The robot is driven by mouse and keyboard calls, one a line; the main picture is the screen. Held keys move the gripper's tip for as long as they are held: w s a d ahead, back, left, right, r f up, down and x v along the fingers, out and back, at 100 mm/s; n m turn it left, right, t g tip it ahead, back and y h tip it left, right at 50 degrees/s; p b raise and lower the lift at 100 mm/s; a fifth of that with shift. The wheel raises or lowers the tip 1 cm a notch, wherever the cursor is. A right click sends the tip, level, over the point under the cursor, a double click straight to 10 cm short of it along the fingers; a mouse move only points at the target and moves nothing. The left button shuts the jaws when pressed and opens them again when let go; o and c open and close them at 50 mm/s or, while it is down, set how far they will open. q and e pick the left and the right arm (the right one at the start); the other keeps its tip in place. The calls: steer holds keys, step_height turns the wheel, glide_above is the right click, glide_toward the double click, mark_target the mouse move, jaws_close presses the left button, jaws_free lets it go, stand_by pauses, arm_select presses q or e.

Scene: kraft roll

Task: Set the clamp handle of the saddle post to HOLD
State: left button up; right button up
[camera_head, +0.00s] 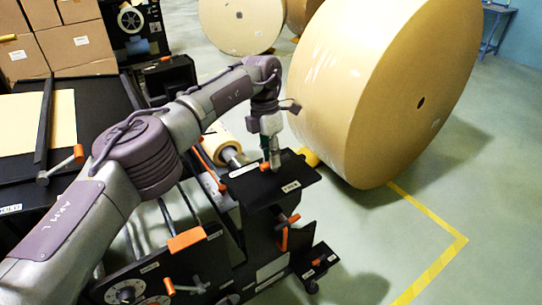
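A black post with a flat black top plate (262,191) stands near the middle; I take it for the saddle post. The plate carries a white label (243,170) at its back left and another label (291,186) at its front right, both too small to read surely. A small orange handle end (265,167) shows on the plate between them. My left gripper (272,162) points down at the plate, right beside this orange end. Its fingers are narrow and close together; I cannot tell whether they touch or grip the handle. My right gripper is out of view.
A huge kraft roll (375,90) stands close to the right of the plate. Open floor (380,255) lies at the lower right.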

arm_select(q)
steer(key=o, duration=0.3)
step_height(320, 180, up, 7)
steer(key=w, duration=0.1)
steer(key=shift+a+r, duration=0.15)
steer(key=shift+a, duration=0.3)
steer(key=shift+w, duration=0.1)
